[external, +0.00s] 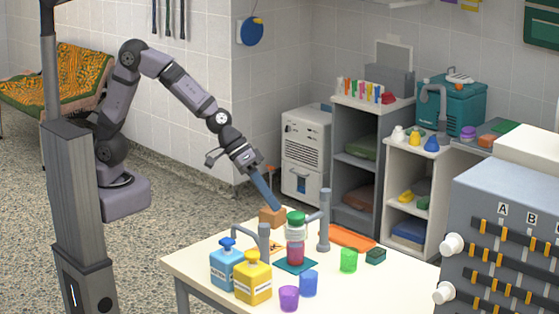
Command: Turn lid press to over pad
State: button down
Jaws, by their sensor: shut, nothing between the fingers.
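A jar of pinkish-red contents with a green lid (296,218) stands upright on a teal pad (284,266) on the table. A grey post (324,232), which looks like the lid press, stands just right of the jar. A short arm from it points left toward the lid; whether it is over the pad or touches the lid is unclear. My gripper (277,206) reaches down from the upper left with long blue fingers, shut and empty. Its tips are just left of the green lid, in front of or above an orange-brown block (272,217); contact cannot be told.
A second grey post with a curved arm (264,242) stands left of the jar. Blue (227,268) and yellow (253,283) pump bottles are at the front left. Purple (289,298), blue (308,283) and green (348,260) cups stand front and right, beside a dark green block (375,256).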

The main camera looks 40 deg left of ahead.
jog(key=s+p+v, duration=0.1)
jog(key=p+v, duration=0.2)
jog(key=v, duration=0.7)
jog(key=shift+s+d, duration=0.2)
jog(key=s+a+f+m+g+y, duration=0.1)
jog(key=s+a+f+m+y, duration=0.1)
jog(key=a+f, duration=0.3)
jog(key=s+a+f+m+g+y, duration=0.1)
jog(key=s+a+f+m+y, duration=0.2)
jog(key=a, duration=0.4)
jog(key=w+a+f+n, duration=0.1)
jog(key=w+a+n, duration=0.1)
jog(key=a, duration=0.7)
jog(key=w+a+f+n+y+p, duration=0.1)
jog(key=w+a+n, duration=0.2)
jog(key=a, duration=0.6)
jog(key=w+a+n+y, duration=0.1)
jog(key=w+a+n, duration=0.2)
jog(key=a+n, duration=0.3)
jog(key=a, duration=0.2)
jog(key=shift+a+f+p, duration=0.4)
